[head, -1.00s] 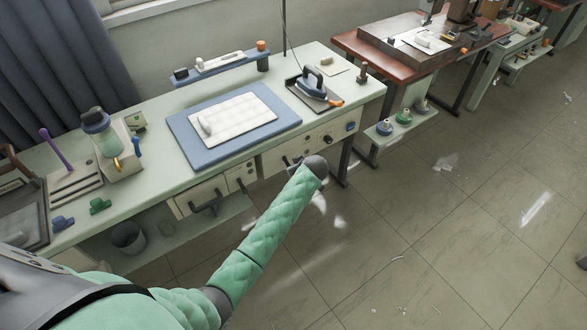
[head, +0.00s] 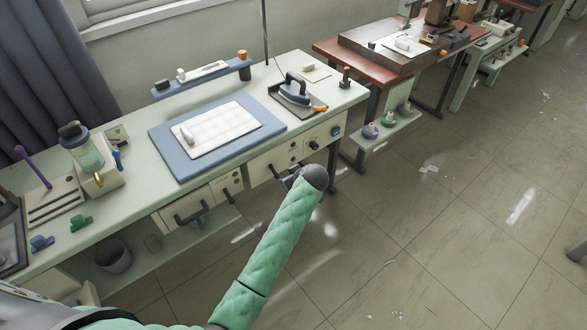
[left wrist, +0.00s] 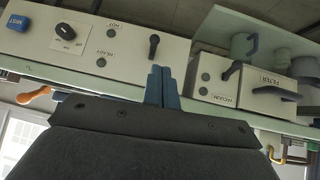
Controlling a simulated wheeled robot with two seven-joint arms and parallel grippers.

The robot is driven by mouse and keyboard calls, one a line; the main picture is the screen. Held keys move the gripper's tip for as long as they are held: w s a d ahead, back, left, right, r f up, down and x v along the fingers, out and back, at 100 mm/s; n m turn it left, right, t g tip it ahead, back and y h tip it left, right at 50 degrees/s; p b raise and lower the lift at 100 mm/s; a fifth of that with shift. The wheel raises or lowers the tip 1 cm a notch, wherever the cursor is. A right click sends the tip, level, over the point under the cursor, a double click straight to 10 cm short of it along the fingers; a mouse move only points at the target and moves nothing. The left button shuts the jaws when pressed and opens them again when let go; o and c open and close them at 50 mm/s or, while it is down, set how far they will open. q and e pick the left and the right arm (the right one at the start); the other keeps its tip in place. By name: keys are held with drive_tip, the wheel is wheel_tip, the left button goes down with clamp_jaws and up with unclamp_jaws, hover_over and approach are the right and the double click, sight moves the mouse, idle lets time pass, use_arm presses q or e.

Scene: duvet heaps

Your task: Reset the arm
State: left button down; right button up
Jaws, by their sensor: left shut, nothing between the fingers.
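My left arm in its green quilted sleeve reaches up from the lower left of the head view. My left gripper (head: 292,177) is partly hidden behind the dark rounded wrist, in front of the pale green workbench (head: 328,92). In the left wrist view the two blue-grey fingers of my left gripper (left wrist: 162,86) are together, with nothing between them. They point at the bench's control panel (left wrist: 110,45), which appears upside down there. My right gripper is in neither view.
On the bench lie a blue pad (head: 165,148) with a white quilted piece (head: 222,130) and an iron (head: 295,90). A grey bin (head: 113,256) sits below. A red-topped table (head: 370,70) stands beyond. Open floor lies to the right.

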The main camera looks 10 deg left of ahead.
use_arm(q)
drive_tip(key=w+d+f+m+t+h, duration=0.1)
drive_tip(key=w+d+m+t+h, duration=0.25)
drive_tip(key=m, duration=0.55)
drive_tip(key=s+f+m+g+h, duration=0.3)
drive_tip(key=s+f+g+h, duration=0.1)
drive_tip(key=s+f, duration=1.5)
drive_tip(key=s+a+f+g, duration=0.1)
drive_tip(key=s+f, duration=0.4)
drive_tip(key=s, duration=0.5)
drive_tip(key=s+a+f+g, duration=0.1)
drive_tip(key=s+f, duration=0.4)
drive_tip(key=s, duration=0.5)
drive_tip(key=s+a+f+g, duration=0.1)
drive_tip(key=s+f, duration=0.4)
drive_tip(key=s, duration=0.5)
drive_tip(key=shift+a+f+g, duration=0.2)
drive_tip(key=shift+f+g, duration=0.1)
drive_tip(key=shift+g, duration=0.35)
drive_tip(key=shift+s+y, duration=0.1)
drive_tip(key=shift+y, duration=0.15)
